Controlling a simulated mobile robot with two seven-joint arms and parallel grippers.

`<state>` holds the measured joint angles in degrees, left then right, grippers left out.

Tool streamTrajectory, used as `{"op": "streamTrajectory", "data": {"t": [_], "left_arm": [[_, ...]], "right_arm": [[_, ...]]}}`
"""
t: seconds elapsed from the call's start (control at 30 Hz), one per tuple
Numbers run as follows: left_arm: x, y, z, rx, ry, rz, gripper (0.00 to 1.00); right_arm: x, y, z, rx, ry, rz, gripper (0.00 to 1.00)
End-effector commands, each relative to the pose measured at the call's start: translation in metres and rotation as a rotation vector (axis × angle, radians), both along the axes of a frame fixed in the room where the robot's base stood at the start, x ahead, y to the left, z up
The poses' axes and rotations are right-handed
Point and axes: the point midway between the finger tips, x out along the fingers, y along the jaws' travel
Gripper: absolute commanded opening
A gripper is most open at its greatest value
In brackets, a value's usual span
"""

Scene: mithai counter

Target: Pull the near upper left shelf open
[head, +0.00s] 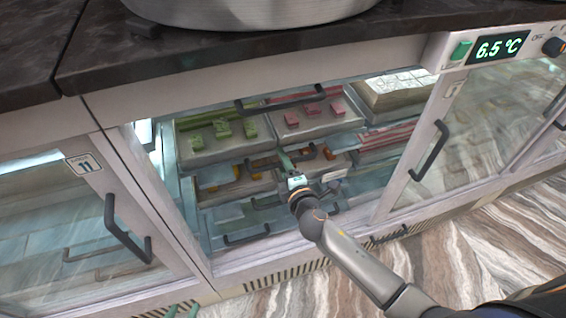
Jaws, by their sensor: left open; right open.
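Inside the open middle bay of the counter, the upper left shelf (200,150) bears green sweets (222,128). The upper right shelf (330,125) beside it bears pink sweets (305,113). Dark handles (265,163) show along the shelf fronts, partly behind my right gripper. My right gripper (296,163) reaches into the bay from the lower right, open, in front of the shelves near these handles. Whether it touches a handle I cannot tell. Only the green fingertips of my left gripper (182,309) show at the bottom edge, open and away from the shelves.
Lower shelves with orange sweets (228,180) and another handle (246,238) lie below. Glass doors with dark handles (122,230) (430,150) flank the bay. A dark countertop (200,50) with a large metal pan (250,12) overhangs it. The marble floor (480,250) is clear.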

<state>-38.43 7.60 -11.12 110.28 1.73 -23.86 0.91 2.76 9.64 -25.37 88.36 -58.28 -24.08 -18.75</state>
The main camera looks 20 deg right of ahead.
Motion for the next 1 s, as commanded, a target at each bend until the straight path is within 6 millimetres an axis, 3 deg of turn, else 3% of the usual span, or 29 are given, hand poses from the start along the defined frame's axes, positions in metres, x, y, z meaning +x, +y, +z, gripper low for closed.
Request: {"op": "streamTrajectory", "data": {"t": [0.2,0.63,1.0], "left_arm": [[0.001,-0.0004,0.0019,-0.002,-0.004,-0.001,0.5],[0.0015,-0.0014,0.0032,-0.003,-0.006,-0.001,0.5],[0.0013,-0.0019,0.0029,-0.003,-0.006,-0.003,0.5]], "right_arm": [[0.0002,0.0002,0.0002,0.001,0.0,0.0,0.5],[-0.0001,0.0001,0.0002,0.001,0.0,0.0,0.01],[-0.0001,0.0,0.0001,0.0,0.0,0.0,0.0]]}}
